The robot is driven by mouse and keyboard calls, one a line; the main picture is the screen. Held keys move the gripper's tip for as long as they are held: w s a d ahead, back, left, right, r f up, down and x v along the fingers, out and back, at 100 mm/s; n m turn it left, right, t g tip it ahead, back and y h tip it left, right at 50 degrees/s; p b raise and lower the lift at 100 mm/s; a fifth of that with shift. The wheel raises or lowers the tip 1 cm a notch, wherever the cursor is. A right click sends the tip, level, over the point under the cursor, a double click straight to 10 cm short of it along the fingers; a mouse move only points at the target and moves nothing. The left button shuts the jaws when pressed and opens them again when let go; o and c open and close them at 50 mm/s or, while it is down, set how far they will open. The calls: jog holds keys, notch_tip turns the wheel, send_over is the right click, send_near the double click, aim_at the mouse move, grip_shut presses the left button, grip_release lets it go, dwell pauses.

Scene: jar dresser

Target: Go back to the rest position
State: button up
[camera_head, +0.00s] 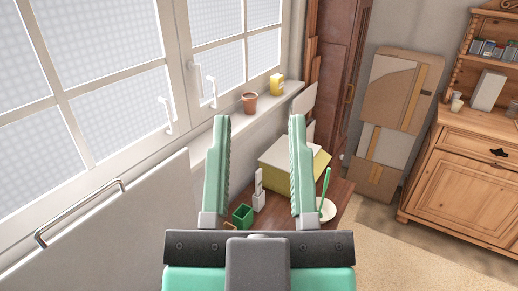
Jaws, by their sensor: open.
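My gripper (258,125) shows in the head camera view at the lower middle, with its two green fingers pointing up and away. The fingers are wide apart and nothing is between them in its grasp. Beyond and below it, a brown table (340,190) is partly hidden by the fingers and the dark gripper base. The front part of the table is hidden.
On the table are a yellow-white box (287,157), a small green container (242,215), a white holder (258,198) and a white bowl (327,209). A plant pot (249,103) and yellow tin (277,84) stand on the windowsill. A wooden dresser (470,165) is right.

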jog(key=shift+r, duration=0.1)
notch_tip(320, 180, up, 8)
jog(key=p, duration=0.7)
jog(key=shift+f+p, duration=0.25)
jog(key=shift+p, duration=0.15)
jog(key=shift+w+a, duration=0.1)
